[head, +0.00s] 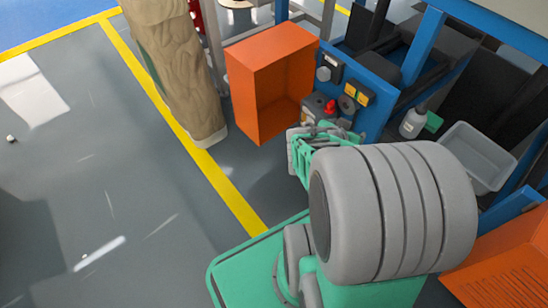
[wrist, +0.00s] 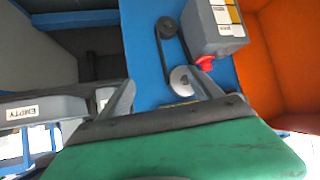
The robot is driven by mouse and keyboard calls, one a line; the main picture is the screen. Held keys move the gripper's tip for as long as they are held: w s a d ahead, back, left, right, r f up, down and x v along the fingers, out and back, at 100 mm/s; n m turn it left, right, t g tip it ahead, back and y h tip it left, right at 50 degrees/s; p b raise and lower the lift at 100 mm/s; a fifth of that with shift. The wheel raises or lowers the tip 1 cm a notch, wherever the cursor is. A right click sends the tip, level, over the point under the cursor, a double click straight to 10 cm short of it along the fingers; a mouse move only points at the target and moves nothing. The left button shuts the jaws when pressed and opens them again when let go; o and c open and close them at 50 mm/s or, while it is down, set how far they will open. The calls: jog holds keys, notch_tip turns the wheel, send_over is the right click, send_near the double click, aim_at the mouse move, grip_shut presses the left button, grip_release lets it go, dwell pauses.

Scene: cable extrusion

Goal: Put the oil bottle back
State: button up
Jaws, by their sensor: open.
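A small pale bottle with a label and a dark cap (head: 413,121), which looks like the oil bottle, stands upright on the blue frame, beside a grey tray. A small green piece is next to it. My gripper (head: 325,135) is left of the bottle and apart from it, in front of the blue panel; my grey arm link hides part of it. I cannot make out the bottle in the wrist view.
An open orange box (head: 258,95) stands left of the panel. The panel carries a grey box with a red knob (wrist: 205,63) and a black belt on a pulley (wrist: 182,80). A grey tray (head: 487,181) is at right. A bin labelled EMPTY (wrist: 45,108) is left in the wrist view.

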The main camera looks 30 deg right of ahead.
jog(key=w+a+r+n+y, duration=0.1)
jog(key=w+a+n+y, duration=0.15)
jog(key=a, duration=0.65)
jog(key=w+a+n+y, duration=0.2)
jog(key=a+n+y, duration=0.2)
jog(key=a, duration=0.5)
jog(key=s+a+r+n+g+y, duration=0.1)
jog(key=s+a+n, duration=0.1)
jog(key=a, duration=0.4)
jog(key=s+a+r+n+g+y, duration=0.2)
jog(key=a+n, duration=0.2)
jog(key=a, duration=0.2)
jog(key=shift+s+a+r, duration=0.15)
jog(key=shift+s+r, duration=0.1)
jog(key=shift+r, duration=0.05)
